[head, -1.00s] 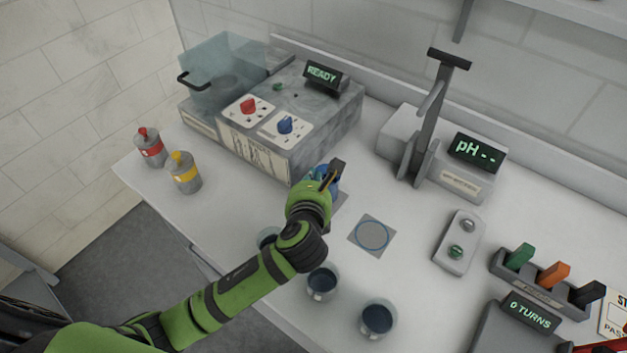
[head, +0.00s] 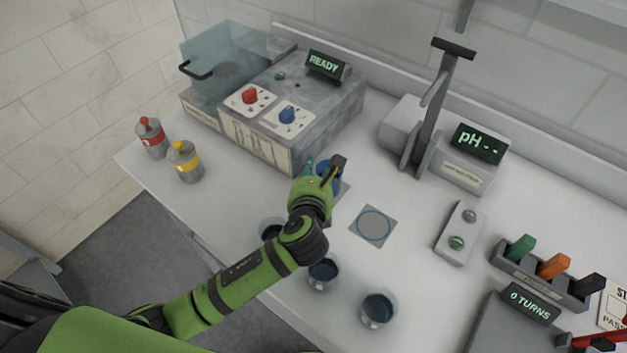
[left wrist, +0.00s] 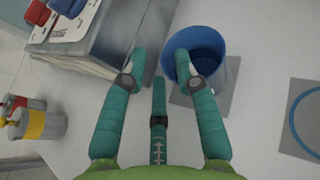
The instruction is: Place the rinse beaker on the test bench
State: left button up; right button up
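A blue beaker (head: 330,181) stands on a grey pad (left wrist: 186,97) in front of the grey machine, partly hidden by my left gripper (head: 336,170). In the left wrist view the blue beaker (left wrist: 212,48) is open-topped and upright. My left gripper (left wrist: 162,65) is open, with a gap between its teal fingers. Its right fingertip overlaps the beaker's left rim; I cannot tell whether it is inside or touching. Another grey pad with a blue ring (head: 374,226) lies empty to the right. No label marks the rinse beaker or the test bench. My right gripper is not clearly visible.
Glass beakers with dark contents (head: 378,309) stand near the front edge, beside my left forearm. The grey machine (head: 285,125) is close behind my left gripper. The pH device (head: 468,160) stands behind right. Red-topped and yellow-topped bottles (head: 185,162) stand at left.

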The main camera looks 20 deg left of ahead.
pick_arm(q)
jog(key=v, duration=1.2)
jog(key=shift+b, duration=0.45)
